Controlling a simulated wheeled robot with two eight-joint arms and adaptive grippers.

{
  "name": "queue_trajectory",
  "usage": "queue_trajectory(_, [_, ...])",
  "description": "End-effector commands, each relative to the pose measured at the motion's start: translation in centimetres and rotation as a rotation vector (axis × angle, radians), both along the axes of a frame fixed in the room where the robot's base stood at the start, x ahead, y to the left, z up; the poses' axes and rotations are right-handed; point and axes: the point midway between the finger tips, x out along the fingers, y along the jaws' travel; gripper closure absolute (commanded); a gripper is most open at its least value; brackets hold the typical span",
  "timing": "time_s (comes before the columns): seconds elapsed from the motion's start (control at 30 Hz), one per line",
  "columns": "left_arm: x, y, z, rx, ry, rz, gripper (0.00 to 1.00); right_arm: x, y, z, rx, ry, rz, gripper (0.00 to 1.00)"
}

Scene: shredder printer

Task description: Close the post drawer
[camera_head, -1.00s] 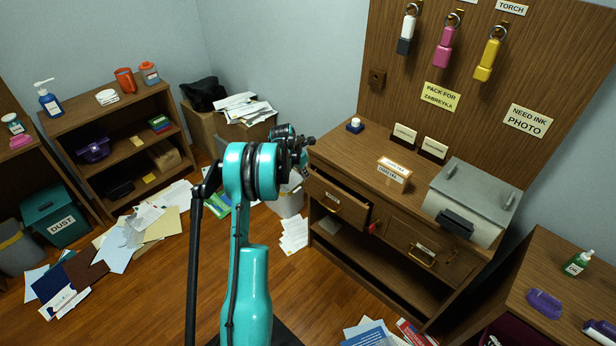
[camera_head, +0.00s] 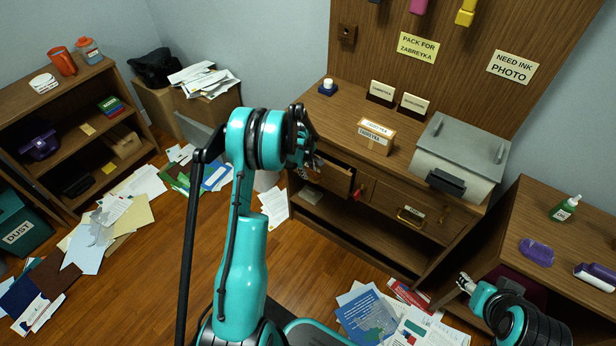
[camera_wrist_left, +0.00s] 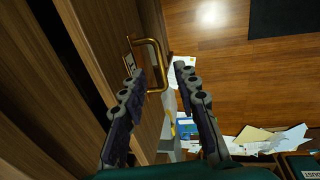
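The post drawer (camera_head: 335,184) is the left drawer of the brown cabinet. It stands partly open, its dark inside showing over the front. In the left wrist view its wooden front fills the left side, with a brass handle (camera_wrist_left: 154,68) and a small label too unclear to read. My left gripper (camera_wrist_left: 160,71) is open at the handle, one fingertip overlapping the handle loop and the other to its right. I cannot tell whether they touch. In the head view my left gripper (camera_head: 309,158) is partly hidden by its wrist. My right gripper (camera_head: 466,284) is small, low at right, away from the drawer.
A second drawer with a brass handle (camera_head: 410,215) is to the right. A labelled box (camera_head: 376,136) and a grey machine (camera_head: 459,155) stand on the cabinet top. Papers (camera_head: 385,318) lie on the floor in front. A side table (camera_head: 530,215) stands at right.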

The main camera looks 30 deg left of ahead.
Motion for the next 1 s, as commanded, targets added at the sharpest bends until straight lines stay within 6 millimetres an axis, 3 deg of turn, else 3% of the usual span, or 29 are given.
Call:
queue_trajectory(0.1, [0.5,0.0,-2.5,0.000,-0.001,0.001,0.70,0.0,0.0,-1.3,0.000,0.000,0.000,0.54])
queue_trajectory(0.3, [1.0,0.0,-4.9,-0.001,-0.001,0.003,0.70,0.0,0.0,-2.2,0.000,0.000,0.000,0.54])
queue_trajectory(0.67, [1.1,0.0,-5.4,-0.001,-0.001,0.004,0.70,0.0,0.0,-2.3,0.000,0.000,0.000,0.54])
queue_trajectory(0.8, [1.1,0.0,-5.3,-0.001,-0.001,0.004,1.00,0.0,0.0,-2.3,0.000,0.000,0.000,0.54])
queue_trajectory(1.0, [1.2,0.0,-5.4,-0.001,-0.001,0.004,1.00,0.0,0.0,-2.3,0.000,0.000,0.000,0.54])
